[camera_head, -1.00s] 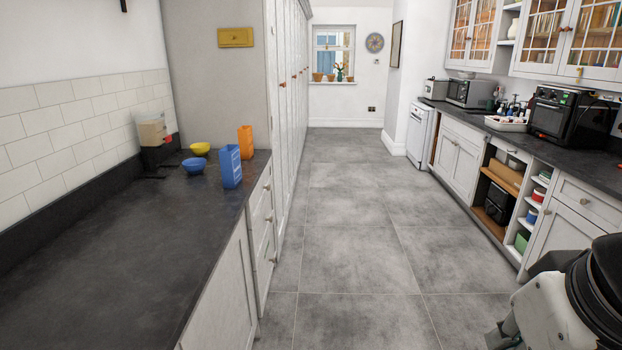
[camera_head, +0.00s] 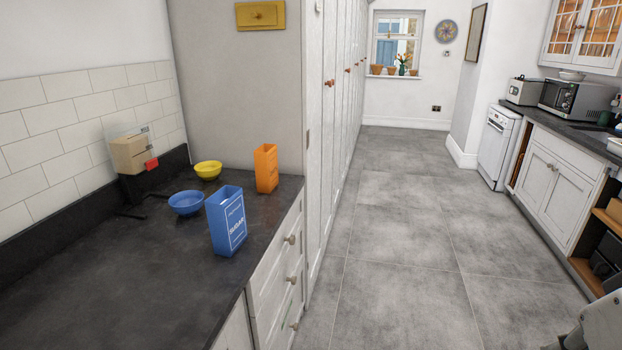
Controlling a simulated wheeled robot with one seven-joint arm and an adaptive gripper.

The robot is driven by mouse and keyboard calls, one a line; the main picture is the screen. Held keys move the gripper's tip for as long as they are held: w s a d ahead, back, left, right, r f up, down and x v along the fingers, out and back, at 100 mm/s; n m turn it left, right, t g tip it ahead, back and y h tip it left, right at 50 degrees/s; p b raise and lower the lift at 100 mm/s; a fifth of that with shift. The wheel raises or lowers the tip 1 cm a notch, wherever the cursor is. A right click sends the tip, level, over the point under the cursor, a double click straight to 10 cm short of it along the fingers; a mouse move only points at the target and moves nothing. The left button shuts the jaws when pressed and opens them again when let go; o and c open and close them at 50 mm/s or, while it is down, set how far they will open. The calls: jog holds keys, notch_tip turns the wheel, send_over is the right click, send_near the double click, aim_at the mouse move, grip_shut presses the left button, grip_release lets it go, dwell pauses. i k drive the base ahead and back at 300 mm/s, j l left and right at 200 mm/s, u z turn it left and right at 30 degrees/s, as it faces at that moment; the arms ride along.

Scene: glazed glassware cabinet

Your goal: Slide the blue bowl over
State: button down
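The blue bowl (camera_head: 186,203) sits upright on the dark countertop at the left of the head view. The blue box marked "SUGAR" (camera_head: 227,222) stands just to its right and nearer to me. A yellow bowl (camera_head: 208,170) is behind it, a little to the right, apart from it. My gripper is not in view. Only a pale piece of my own arm shows at the lower right corner.
An orange box (camera_head: 266,168) stands behind the sugar box near the counter's right edge. A wooden block with a red part (camera_head: 132,153) stands by the tiled wall. The near dark countertop (camera_head: 110,290) is clear. The grey floor (camera_head: 400,240) is open.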

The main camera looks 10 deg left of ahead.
aim_at(188, 203)
jog(key=i+u, duration=0.35)
jog(key=i+l+u, duration=0.25)
jog(key=i+u, duration=0.15)
jog(key=i+l+u, duration=1.2)
jog(key=l+u, duration=0.25)
jog(key=l, duration=0.25)
jog(key=i+l+u, duration=0.1)
jog(key=l+u, duration=0.3)
jog(key=l, duration=0.2)
jog(key=l+u, duration=0.35)
jog(key=l, duration=0.25)
